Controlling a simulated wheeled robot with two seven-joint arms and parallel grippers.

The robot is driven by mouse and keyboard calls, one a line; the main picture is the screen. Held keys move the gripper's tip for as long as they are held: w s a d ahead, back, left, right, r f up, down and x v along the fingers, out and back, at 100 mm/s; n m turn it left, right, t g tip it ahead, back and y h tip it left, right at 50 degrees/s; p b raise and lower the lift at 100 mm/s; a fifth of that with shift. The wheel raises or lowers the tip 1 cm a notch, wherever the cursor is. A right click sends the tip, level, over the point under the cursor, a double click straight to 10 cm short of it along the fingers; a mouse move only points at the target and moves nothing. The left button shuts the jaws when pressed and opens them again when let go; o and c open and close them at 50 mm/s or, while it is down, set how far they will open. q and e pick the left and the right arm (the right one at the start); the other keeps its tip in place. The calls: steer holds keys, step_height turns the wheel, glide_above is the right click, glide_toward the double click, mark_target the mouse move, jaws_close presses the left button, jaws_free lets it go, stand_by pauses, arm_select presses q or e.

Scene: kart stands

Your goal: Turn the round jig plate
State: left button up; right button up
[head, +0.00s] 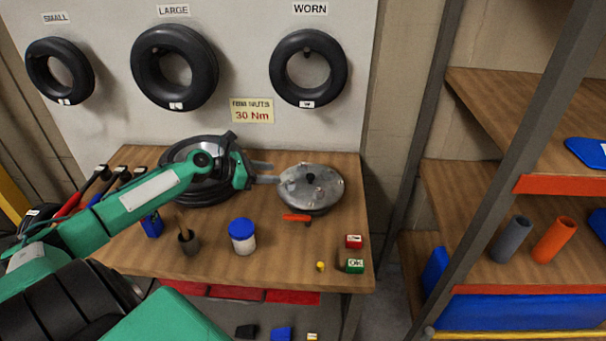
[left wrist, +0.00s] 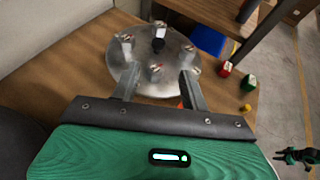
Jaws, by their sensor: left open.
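The round jig plate (head: 325,187) is a grey metal disc on the right part of the wooden bench, with a black knob at its centre and several small metal pieces near its rim. It also shows in the left wrist view (left wrist: 150,78). My left gripper (head: 268,172) reaches in from the left, open and empty, its fingertips at the plate's left side. In the left wrist view its two fingers (left wrist: 158,80) are spread at the plate's near rim; contact is unclear. A small green and dark shape at that view's right edge looks like my right gripper (left wrist: 298,157).
An orange handle (head: 297,217) lies at the plate's front edge. A tyre (head: 205,190) lies behind my left arm. A blue-lidded jar (head: 242,237), dark cup (head: 188,242), red box (head: 354,241) and green box (head: 354,265) stand in front. A shelf rack (head: 490,195) stands right.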

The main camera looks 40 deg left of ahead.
mark_target(308, 176)
arm_select(q)
steer(key=p+x, duration=0.2)
steer(key=x, duration=0.8)
steer(key=shift+w+f, duration=0.15)
steer(key=shift+w, duration=0.2)
steer(key=shift+w+d+f, duration=0.25)
steer(key=shift+w+d, duration=0.05)
steer(key=shift+w, duration=0.05)
arm_select(e)
steer(key=r, duration=0.2)
steer(key=shift+w+a+r, duration=0.15)
steer(key=shift+w+r, duration=0.15)
steer(key=shift+w, duration=0.1)
arm_select(q)
steer(key=shift+c, duration=0.3)
jaws_close()
arm_select(e)
steer(key=shift+a, duration=0.15)
